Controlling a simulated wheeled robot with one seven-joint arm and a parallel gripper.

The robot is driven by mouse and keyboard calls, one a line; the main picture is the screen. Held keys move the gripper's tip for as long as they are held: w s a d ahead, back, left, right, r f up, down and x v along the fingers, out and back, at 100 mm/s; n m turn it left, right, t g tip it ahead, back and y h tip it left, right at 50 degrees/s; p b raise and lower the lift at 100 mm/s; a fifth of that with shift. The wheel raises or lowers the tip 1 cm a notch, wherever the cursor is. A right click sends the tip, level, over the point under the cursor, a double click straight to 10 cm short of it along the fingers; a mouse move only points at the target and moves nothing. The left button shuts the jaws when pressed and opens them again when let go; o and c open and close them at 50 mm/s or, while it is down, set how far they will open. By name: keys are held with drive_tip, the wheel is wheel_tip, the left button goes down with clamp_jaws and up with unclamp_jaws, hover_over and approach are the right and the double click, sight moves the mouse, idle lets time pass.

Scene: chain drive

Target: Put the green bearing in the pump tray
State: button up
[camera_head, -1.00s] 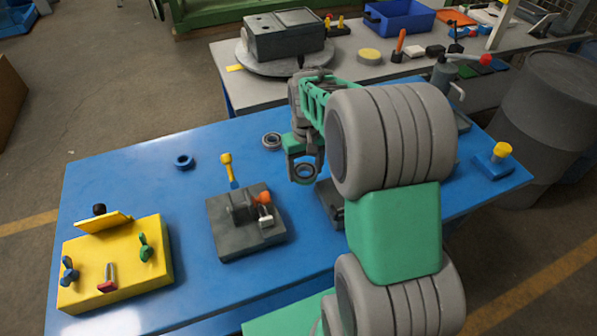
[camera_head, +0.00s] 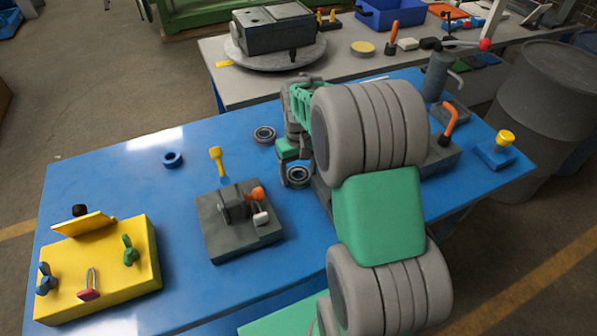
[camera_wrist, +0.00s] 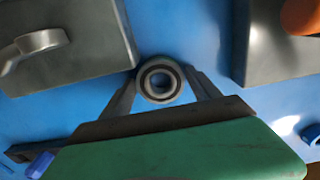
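My gripper (camera_head: 297,172) is over the blue table, left of my arm. A ring-shaped bearing (camera_wrist: 160,80) sits between its two fingertips in the wrist view, with both fingers against its sides. A second grey bearing (camera_head: 264,134) lies on the table behind the gripper. A grey pump-like cylinder (camera_head: 436,78) with a red-tipped lever stands at the right. I cannot tell which thing is the pump tray.
A grey vise-like fixture (camera_head: 240,228) and a yellow fixture (camera_head: 103,280) stand at left. A blue ring (camera_head: 172,159) lies on the table. A grey block with an orange handle (camera_head: 440,155) is right of my arm. A blue bin (camera_head: 395,16) stands on the back bench.

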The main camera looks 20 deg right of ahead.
drive_tip(key=shift+o, duration=1.1)
